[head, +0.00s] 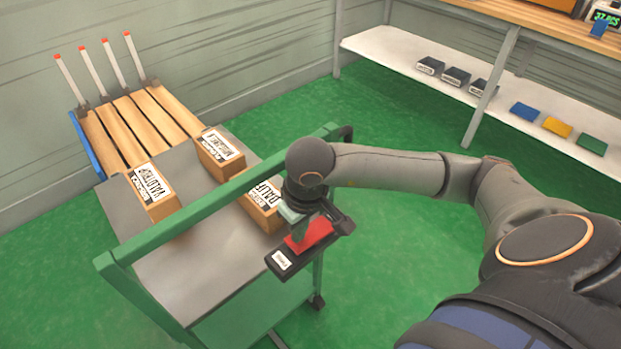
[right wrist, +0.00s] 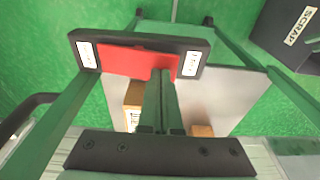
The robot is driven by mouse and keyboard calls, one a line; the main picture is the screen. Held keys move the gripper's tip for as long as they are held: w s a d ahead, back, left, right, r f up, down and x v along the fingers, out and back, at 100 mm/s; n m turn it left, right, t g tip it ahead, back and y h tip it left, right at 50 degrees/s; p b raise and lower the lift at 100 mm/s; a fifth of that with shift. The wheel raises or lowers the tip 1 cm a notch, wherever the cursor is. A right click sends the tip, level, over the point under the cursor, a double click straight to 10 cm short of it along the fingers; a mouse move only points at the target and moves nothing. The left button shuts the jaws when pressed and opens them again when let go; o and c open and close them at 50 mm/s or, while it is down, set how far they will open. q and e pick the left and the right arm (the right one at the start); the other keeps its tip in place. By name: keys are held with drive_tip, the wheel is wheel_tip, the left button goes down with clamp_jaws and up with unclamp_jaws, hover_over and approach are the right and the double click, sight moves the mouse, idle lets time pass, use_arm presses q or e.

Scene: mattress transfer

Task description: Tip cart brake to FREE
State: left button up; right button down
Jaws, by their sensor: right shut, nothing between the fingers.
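The cart brake is a black plate (head: 292,262) with a red rocker (head: 317,233), mounted at the near side of the green-framed cart (head: 215,200). In the right wrist view the black plate (right wrist: 140,40) has a white label at each end, and the red rocker (right wrist: 118,62) lies between them. The label text is too small to read, and I cannot tell which way the rocker is tipped. My right gripper (head: 298,240) is shut and empty, its fingertips (right wrist: 160,76) at the rocker. Whether they touch it is unclear. My left gripper is not in view.
Cartons (head: 153,190) lie on the cart's grey deck (head: 205,245). A wooden slatted platform (head: 135,125) with red-tipped posts adjoins the cart's far end. A shelf (head: 400,62) stands at the back right. A dark SCRAP bin (right wrist: 275,40) shows in the wrist view. Green floor is clear between cart and shelf.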

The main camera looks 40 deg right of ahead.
drive_tip(key=shift+f+b, duration=0.5)
drive_tip(key=shift+f, duration=0.05)
drive_tip(key=shift+r+p, duration=1.95)
drive_tip(key=shift+r, duration=1.6)
